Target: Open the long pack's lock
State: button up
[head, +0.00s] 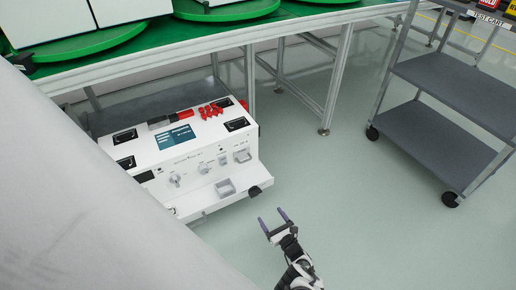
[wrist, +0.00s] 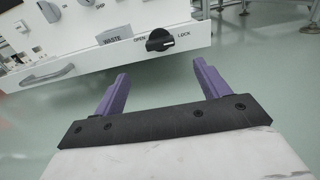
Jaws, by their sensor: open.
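The long pack is the white cabinet (head: 205,160) under the green table in the head view; its white front fills the top of the wrist view (wrist: 75,30). Its lock is a black knob (wrist: 160,40) between the words OPEN and LOCK. The knob's bar lies roughly sideways, with a pale mark on the LOCK side. The knob also shows at the pack's lower right corner in the head view (head: 254,191). My gripper (head: 274,220) is open and empty, in front of the knob and apart from it. Its purple fingers (wrist: 161,76) sit below the knob in the wrist view.
Red connectors (head: 210,109) and a screen (head: 175,137) are on the pack's top. A grey test cart (head: 435,140) stands at the right. The floor (head: 350,215) between is clear.

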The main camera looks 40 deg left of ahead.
aim_at(255, 193)
jog(key=b+x, duration=0.5)
jog(key=x, duration=0.6)
jog(key=shift+w+a+b, duration=0.15)
jog(key=shift+a+b, duration=0.15)
jog(key=shift+c, duration=0.2)
jog(key=c, duration=0.9)
